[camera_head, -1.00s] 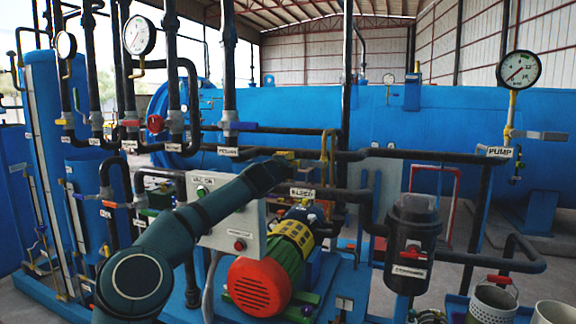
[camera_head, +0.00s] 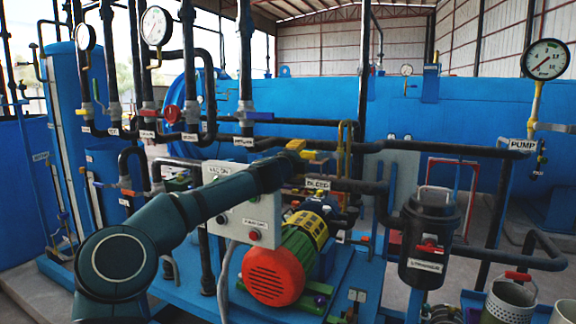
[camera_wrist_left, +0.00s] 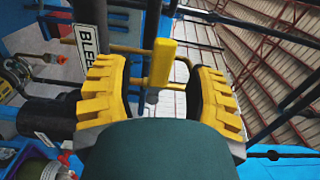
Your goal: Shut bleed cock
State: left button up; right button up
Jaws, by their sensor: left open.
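My left gripper (camera_head: 303,151) reaches in from the left in the head view, over the grey control box, to the pipes behind the pump motor. In the left wrist view the left gripper (camera_wrist_left: 160,88) is open, with its yellow ridged fingers spread apart. A yellow handle (camera_wrist_left: 162,62), apparently the bleed cock's, stands between and beyond the fingers, closer to the left one; I cannot tell whether they touch. A white label (camera_wrist_left: 90,50) reading "BLEE…" is partly hidden by the left finger. In the head view the handle is hard to separate from the yellow fingers. My right gripper is not in view.
Yellow pipes (camera_head: 341,150) rise just right of the gripper. The control box (camera_head: 243,210) and the red-and-green motor (camera_head: 275,275) lie below the arm. Dark pipes run close by. A black canister (camera_head: 428,240) stands to the right.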

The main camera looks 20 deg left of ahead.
pick_arm(q)
jog(key=s, duration=0.8)
jog(key=shift+s, duration=0.15)
dwell(0.5)
jog(key=s+d+f+m+g+h, duration=0.2)
jog(key=d+f+m, duration=0.6)
jog(key=f, duration=0.4)
jog(key=s+d+f+m+g+h, duration=0.1)
jog(key=s+d+f+m+g, duration=0.3)
jog(key=f+m, duration=0.7)
jog(key=d+f+m+g+h, duration=0.1)
jog(key=d+f+m+h, duration=0.1)
jog(key=d+f+m, duration=0.85)
jog(key=s+f+m+g, duration=0.4)
jog(key=s+f+m, duration=0.7)
jog(key=s, duration=0.4)
jog(key=s+f+m+g+y, duration=0.1)
jog(key=s+f+m+g, duration=0.4)
jog(key=s+f+m, duration=0.7)
jog(key=s+f, duration=0.1)
jog(key=s, duration=0.2)
jog(key=shift+f, duration=0.4)
jog(key=shift+s+d, duration=0.1)
